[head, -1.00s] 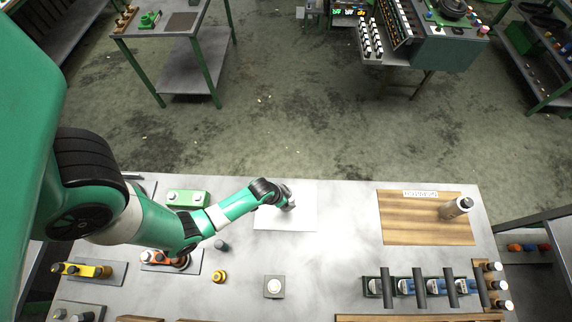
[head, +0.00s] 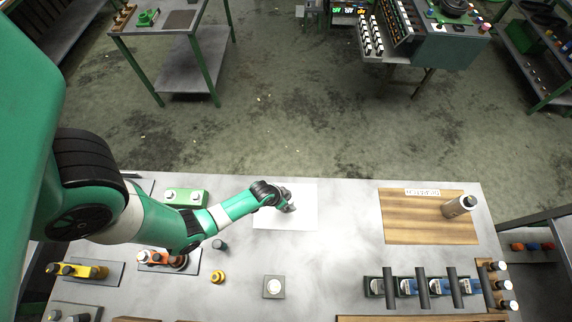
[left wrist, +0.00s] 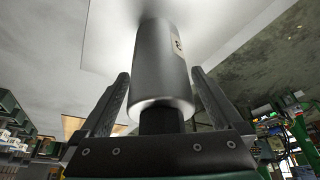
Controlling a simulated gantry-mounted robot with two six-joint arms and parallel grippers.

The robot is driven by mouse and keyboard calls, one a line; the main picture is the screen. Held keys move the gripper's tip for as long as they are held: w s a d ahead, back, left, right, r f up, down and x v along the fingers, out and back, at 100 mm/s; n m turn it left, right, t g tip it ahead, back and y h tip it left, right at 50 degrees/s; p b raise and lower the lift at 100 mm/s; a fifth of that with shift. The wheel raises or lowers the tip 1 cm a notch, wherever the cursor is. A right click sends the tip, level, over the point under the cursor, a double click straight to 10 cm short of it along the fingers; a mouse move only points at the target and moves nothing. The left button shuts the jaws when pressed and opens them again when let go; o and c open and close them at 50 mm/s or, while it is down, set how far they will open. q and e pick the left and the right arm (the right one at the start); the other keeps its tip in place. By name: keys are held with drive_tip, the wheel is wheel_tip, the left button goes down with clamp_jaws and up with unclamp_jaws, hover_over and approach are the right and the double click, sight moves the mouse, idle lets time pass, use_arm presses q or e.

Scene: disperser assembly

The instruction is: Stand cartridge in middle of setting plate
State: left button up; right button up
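The cartridge is a grey metal cylinder (left wrist: 162,65) with a small label, a pale rim and a black neck. In the left wrist view it sits between the two fingers of my left gripper (left wrist: 162,85), whose tips meet its sides. Its neck points to my palm and its far end to a pale surface; whether it touches cannot be told. In the head view my left gripper (head: 287,203) is over the white setting plate (head: 301,219), near its middle, and largely hides the cartridge. My right gripper is not in view.
A wooden board (head: 420,228) with a grey bottle (head: 458,206) is at the right. A blue-and-black fixture (head: 420,287) stands in front of it. A small square block (head: 273,287), a yellow ring (head: 217,277) and a green block (head: 186,197) are nearby. The table between plate and board is clear.

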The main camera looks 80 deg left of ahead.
use_arm(q)
drive_tip(key=shift+r, duration=0.3)
drive_tip(key=p+v, duration=0.8)
drive_tip(key=v, duration=0.3)
drive_tip(key=shift+r, duration=0.3)
drive_tip(key=shift+s, duration=0.15)
